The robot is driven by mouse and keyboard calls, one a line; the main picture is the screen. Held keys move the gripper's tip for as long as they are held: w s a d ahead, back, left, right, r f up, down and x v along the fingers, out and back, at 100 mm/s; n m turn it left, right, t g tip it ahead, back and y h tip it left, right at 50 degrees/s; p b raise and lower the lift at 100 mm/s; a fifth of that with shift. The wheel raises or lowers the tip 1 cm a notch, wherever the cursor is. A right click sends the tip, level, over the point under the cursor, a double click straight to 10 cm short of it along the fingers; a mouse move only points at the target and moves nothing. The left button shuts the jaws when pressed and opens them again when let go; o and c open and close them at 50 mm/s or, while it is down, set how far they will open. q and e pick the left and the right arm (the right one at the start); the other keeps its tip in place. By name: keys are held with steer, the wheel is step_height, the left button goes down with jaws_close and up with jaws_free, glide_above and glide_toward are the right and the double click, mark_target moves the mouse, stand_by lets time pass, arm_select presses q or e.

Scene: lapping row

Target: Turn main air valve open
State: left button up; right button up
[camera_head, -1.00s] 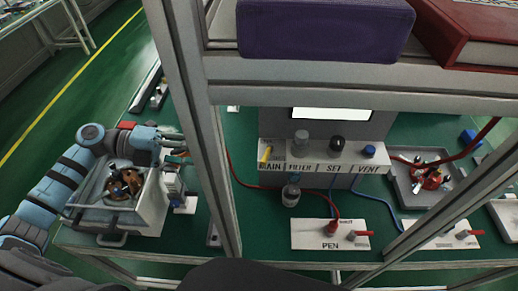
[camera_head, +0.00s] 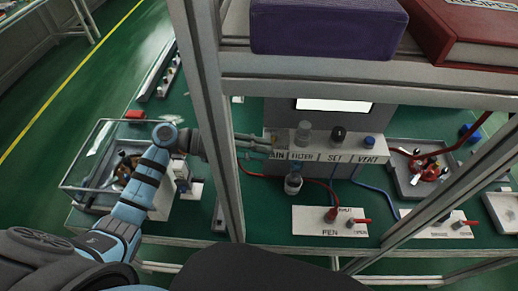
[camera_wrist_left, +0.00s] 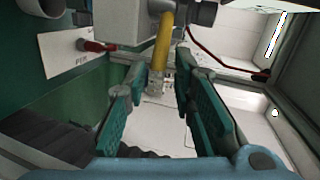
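The main air valve has a yellow lever (camera_wrist_left: 162,42), seen in the left wrist view. It hangs down from the grey panel block and its lower end lies between and just beyond my finger pads. In the head view the lever is mostly hidden by my left gripper (camera_head: 268,145), which reaches in from the left behind the frame post to the left end of the labelled panel (camera_head: 335,157). In the left wrist view the gripper (camera_wrist_left: 156,88) is open, its two teal pads apart on either side of the lever's line. I cannot tell whether they touch it. My right gripper is not in view.
A grey frame post (camera_head: 213,120) crosses in front of my left arm. Filter, set and vent fittings sit along the panel. A bottle (camera_head: 293,184) hangs below. A white plate with a red-handled valve (camera_head: 331,214) lies in front. A clear-sided box (camera_head: 95,185) stands left.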

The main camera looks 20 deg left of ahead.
arm_select(q)
jaws_close()
steer(key=shift+w+a+r+m+g+h+b, duration=0.1)
steer(key=shift+w+a+m+g+b, duration=0.35)
steer(key=shift+m+g+b, duration=0.7)
steer(key=shift+w+a+f+m+g+h+b, duration=0.1)
steer(key=shift+w+a+m+g+b, duration=0.15)
steer(key=shift+a+m+g+b, duration=0.85)
steer(key=shift+w+d+r+m+g+h+b, duration=0.1)
steer(key=shift+w+m+g+b, duration=0.2)
steer(key=shift+m+g, duration=0.95)
steer(key=shift+n+g, duration=0.5)
steer(key=shift+o, duration=2.4)
jaws_free()
